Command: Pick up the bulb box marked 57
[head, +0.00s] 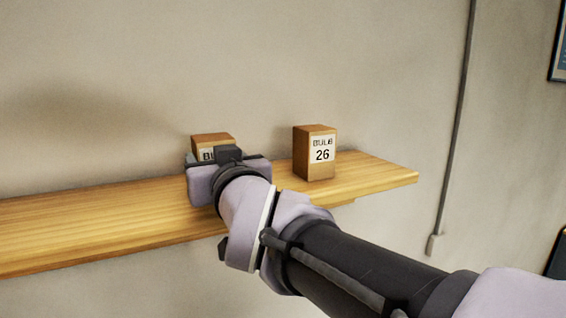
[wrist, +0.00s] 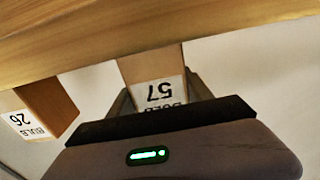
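The bulb box marked 57 (wrist: 152,68) is a brown box with a white label, upside down in the wrist view. In the head view the same box (head: 212,141) stands on the wooden shelf (head: 100,215), mostly hidden behind my gripper (head: 228,160). My gripper is directly in front of the box. In the wrist view its dark fingers (wrist: 160,92) are spread, one on each side of the box. Whether either finger touches the box is not clear.
A second brown box, marked 26 (head: 315,155), stands on the shelf to the right of my gripper, with a gap between. It also shows at the left of the wrist view (wrist: 40,108). The left of the shelf is bare. A plain wall (head: 100,80) is behind.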

